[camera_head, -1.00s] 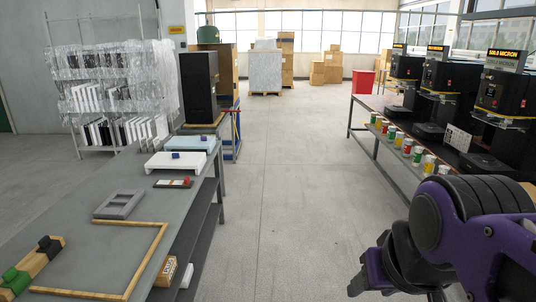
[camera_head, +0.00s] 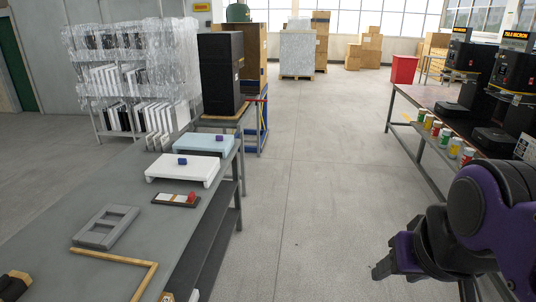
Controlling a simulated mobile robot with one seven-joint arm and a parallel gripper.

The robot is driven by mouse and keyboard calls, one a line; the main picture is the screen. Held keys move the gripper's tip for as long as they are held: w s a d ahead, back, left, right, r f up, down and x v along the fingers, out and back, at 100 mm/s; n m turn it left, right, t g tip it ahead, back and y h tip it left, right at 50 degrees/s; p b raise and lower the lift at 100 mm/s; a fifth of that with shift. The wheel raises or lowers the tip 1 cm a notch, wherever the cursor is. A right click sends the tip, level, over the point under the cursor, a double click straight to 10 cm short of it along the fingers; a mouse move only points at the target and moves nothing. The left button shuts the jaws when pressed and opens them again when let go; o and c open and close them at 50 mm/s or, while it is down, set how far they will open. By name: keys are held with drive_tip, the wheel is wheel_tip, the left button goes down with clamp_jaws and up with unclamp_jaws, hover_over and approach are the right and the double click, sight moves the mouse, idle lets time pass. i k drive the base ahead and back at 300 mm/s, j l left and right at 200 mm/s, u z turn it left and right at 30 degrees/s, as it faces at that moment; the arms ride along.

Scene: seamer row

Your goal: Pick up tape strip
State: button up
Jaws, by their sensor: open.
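I cannot single out a tape strip with certainty in the head view. A small pale strip-like piece with a dark end and a red block (camera_head: 176,199) lies on the grey table (camera_head: 150,245) at the left, in front of the white stand. My purple and black arm is at the lower right. My gripper (camera_head: 384,266) is at its left end, seen from the side, open with nothing visible in it. It hangs over the floor, well to the right of the table and apart from everything on it.
The table also bears a grey frame (camera_head: 85,236), a wooden L-shaped edge (camera_head: 150,275), a white stand (camera_head: 183,174) and a pale blue stand (camera_head: 205,147). The aisle between is clear.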

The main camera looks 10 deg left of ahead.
sight(192, 198)
drive_tip(key=i+l+u, duration=0.1)
drive_tip(key=i+u, duration=0.25)
drive_tip(key=i, duration=0.15)
drive_tip(key=i+l+u, duration=0.2)
drive_tip(key=i+u, duration=0.15)
drive_tip(key=i, duration=0.1)
